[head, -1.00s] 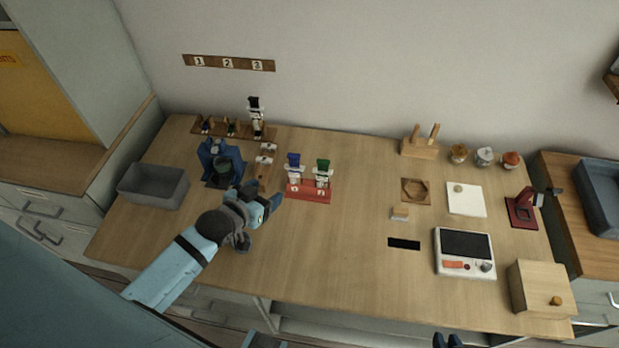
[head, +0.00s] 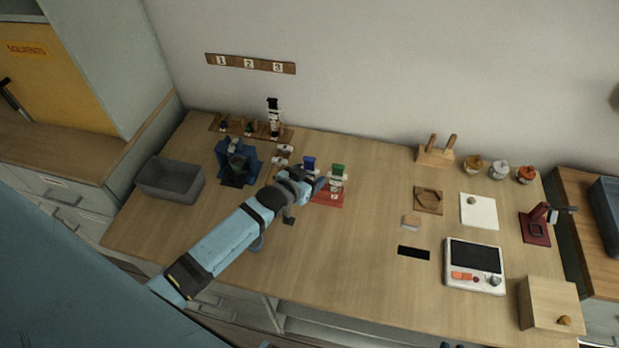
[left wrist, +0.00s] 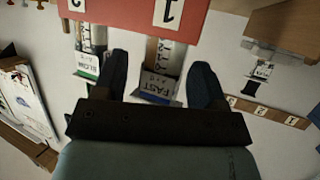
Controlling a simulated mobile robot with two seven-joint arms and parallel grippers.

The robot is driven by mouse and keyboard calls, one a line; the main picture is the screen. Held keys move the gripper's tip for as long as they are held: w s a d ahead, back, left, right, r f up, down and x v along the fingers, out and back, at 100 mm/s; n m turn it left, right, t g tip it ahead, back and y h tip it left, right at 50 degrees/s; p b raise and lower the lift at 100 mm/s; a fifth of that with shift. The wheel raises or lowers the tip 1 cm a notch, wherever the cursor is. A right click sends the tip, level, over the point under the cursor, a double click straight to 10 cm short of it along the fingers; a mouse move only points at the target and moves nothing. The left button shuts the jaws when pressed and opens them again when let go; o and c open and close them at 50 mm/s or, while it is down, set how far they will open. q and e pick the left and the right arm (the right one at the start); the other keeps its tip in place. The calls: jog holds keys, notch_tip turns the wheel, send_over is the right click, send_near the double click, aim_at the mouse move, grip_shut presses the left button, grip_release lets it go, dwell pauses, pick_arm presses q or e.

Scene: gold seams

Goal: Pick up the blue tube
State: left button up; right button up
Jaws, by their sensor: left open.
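The blue tube (head: 309,162), with a blue cap and a white label, stands in the red stand (head: 330,201) beside the green tube (head: 339,169). My left gripper (head: 314,184) is at the near side of the blue tube and hides its lower part. In the left wrist view the blue tube (left wrist: 158,84), its label reading FAST, lies between the two spread fingers of my left gripper (left wrist: 160,72), with gaps on both sides. The green tube (left wrist: 88,62) is outside the left finger. A dark tip of what seems my right gripper (head: 446,345) shows at the bottom edge.
A blue device (head: 236,158) and a grey bin (head: 170,181) stand left of the stand. A wooden rack (head: 220,124) with a tall black-capped tube is behind. A scale (head: 474,266) and wooden box (head: 550,305) are at right. The table's front middle is clear.

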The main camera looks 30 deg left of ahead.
pick_arm(q)
jog(key=shift+w+f, duration=0.25)
jog(key=shift+w, duration=0.3)
jog(key=c, duration=1)
jog(key=shift+r, duration=0.15)
